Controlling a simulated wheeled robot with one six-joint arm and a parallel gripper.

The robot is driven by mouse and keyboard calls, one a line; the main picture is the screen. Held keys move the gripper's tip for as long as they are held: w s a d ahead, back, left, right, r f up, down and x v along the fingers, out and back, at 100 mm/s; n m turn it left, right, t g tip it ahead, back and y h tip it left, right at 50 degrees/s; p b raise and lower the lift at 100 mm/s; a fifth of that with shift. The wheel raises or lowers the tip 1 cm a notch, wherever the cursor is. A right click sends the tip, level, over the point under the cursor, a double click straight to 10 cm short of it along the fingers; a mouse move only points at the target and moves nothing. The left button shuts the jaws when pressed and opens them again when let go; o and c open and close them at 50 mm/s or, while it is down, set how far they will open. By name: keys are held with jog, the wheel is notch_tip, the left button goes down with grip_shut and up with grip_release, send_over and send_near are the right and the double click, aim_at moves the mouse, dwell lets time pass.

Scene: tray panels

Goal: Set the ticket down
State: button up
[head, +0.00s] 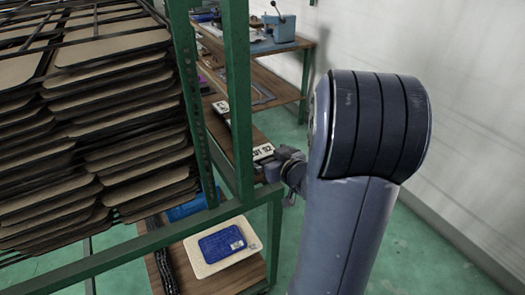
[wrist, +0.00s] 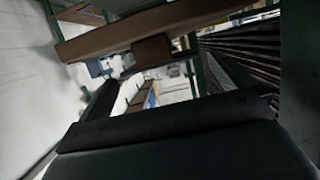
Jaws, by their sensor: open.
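A white ticket (head: 262,152) with dark print, partly reading "92", shows in the head view just past the green post, at the brown shelf. My gripper (head: 272,167) is beside its lower right edge, seen small and partly behind my arm. The jaws are open. I cannot tell whether they touch the ticket or what bears it. A second white printed piece (head: 221,107) lies farther back on the shelf. In the wrist view, dark gripper parts fill the bottom, and I cannot make out the ticket there.
A green rack post (head: 238,100) stands close left of my gripper. Stacked tan tray panels (head: 110,110) fill the left. A blue panel (head: 222,243) lies on a cream tray (head: 250,229) below. A blue machine (head: 279,30) stands on the back bench. Open floor lies right.

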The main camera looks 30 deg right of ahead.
jog(key=p+v, duration=0.1)
jog(key=v, duration=0.5)
jog(key=shift+s+r, duration=0.2)
jog(key=shift+s, duration=0.1)
jog(key=shift+s+r, duration=0.1)
jog(key=shift+s, duration=0.45)
